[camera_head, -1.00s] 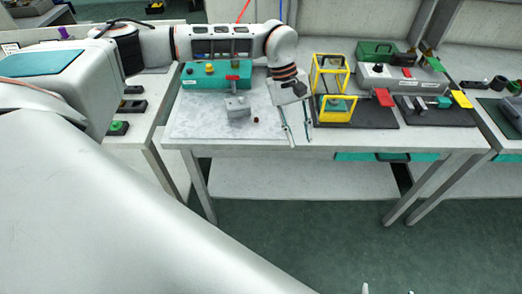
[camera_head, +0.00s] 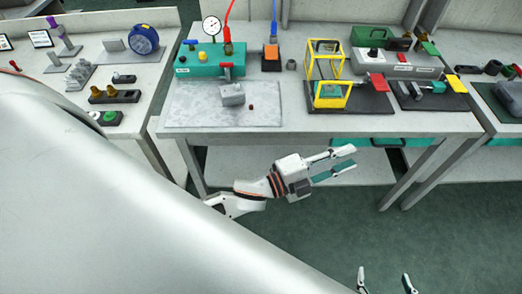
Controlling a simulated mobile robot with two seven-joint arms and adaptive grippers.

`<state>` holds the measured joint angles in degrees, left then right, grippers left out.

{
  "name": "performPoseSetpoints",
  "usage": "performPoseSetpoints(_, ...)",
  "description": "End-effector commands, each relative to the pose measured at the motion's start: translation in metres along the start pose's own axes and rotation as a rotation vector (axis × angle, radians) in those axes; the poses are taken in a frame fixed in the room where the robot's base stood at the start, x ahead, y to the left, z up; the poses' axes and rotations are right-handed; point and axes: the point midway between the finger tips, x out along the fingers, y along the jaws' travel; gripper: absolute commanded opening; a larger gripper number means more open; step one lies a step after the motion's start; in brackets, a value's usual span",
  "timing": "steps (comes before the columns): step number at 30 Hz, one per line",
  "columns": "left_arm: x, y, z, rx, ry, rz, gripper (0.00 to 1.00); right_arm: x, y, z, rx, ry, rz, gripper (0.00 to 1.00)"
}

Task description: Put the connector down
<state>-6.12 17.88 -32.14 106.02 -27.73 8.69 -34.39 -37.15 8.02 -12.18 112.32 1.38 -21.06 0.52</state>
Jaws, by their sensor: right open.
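Which part is the connector is not certain. A red hose end with a brass fitting (camera_head: 228,47) stands upright on the teal unit (camera_head: 208,62). A blue hose end (camera_head: 273,40) stands at a small dark block with an orange face (camera_head: 271,55), right of the unit. A small dark red piece (camera_head: 251,106) lies on the grey mat (camera_head: 200,117) beside a grey block (camera_head: 231,93). My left gripper (camera_head: 354,157) is open and empty in front of the table edge, apart from these things. My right gripper (camera_head: 384,272) is open at the bottom edge, with nothing visible between its fingers.
A left bench (camera_head: 70,85) holds a blue reel (camera_head: 143,40) and small parts. Mat front is clear.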

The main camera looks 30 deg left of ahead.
Motion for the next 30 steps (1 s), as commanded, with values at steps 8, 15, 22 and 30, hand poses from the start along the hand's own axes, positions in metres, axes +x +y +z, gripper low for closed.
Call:
performPoseSetpoints(8, -0.148, 0.113, 0.086, -0.786, -0.586, 0.096, 0.26, 0.0, 0.0, -0.001, 0.0, 0.001, 0.0, 0.75)
performPoseSetpoints(15, -0.235, 0.164, 0.097, -1.092, -0.85, 0.097, 0.26, 0.0, 0.0, -0.001, 0.0, 0.002, 0.0, 0.75)
performPoseSetpoints(22, -0.243, 0.168, 0.097, -1.121, -0.874, 0.095, 0.26, 0.0, 0.0, -0.001, 0.0, 0.002, 0.0, 0.75)
performPoseSetpoints(30, -0.242, 0.168, 0.097, -1.119, -0.872, 0.096, 0.26, 0.0, 0.0, -0.001, 0.0, 0.002, 0.0, 0.75)
